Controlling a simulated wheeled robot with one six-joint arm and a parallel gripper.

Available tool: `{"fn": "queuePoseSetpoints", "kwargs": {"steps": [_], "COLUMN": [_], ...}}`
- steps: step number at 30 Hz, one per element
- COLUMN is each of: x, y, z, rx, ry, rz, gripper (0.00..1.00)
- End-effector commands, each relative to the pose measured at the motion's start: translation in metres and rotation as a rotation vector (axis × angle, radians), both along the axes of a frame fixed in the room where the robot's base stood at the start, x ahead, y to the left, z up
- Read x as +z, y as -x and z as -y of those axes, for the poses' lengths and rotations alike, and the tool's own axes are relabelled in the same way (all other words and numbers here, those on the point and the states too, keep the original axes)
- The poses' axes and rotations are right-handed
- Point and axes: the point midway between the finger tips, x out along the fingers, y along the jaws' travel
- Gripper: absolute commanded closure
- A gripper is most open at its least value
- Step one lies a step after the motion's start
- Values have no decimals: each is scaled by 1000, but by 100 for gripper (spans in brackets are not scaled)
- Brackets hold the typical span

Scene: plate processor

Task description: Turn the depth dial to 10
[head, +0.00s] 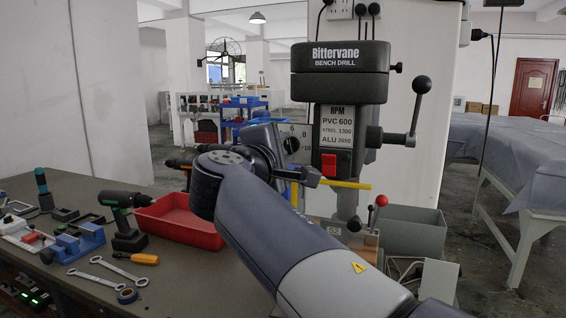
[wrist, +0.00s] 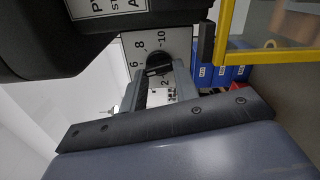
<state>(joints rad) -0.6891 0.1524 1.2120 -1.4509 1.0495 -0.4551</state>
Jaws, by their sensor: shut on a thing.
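The depth dial (wrist: 157,58) is a dark round knob on a pale plate marked with numbers, among them 6, 8 and 10. In the head view the dial (head: 293,144) is on the left side of the bench drill (head: 340,57), partly hidden by my wrist. My gripper (wrist: 160,74) reaches the knob and is shut on it. In the head view my gripper (head: 285,147) is mostly hidden behind my wrist. I cannot read which number the dial points to.
A yellow guard bar (head: 345,184) and a red switch (head: 328,165) are close to the right of my wrist. A lever handle (head: 420,88) sticks out at the drill's right.

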Motion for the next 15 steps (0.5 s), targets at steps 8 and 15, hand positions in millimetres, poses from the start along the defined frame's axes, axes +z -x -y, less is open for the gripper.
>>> {"fn": "queuePoseSetpoints", "kwargs": {"steps": [8, 15], "x": [-4, -3], "y": [0, 0], "z": [0, 0], "rx": [0, -1], "ry": [-249, -463], "rz": [89, 166], "gripper": [94, 94]}}
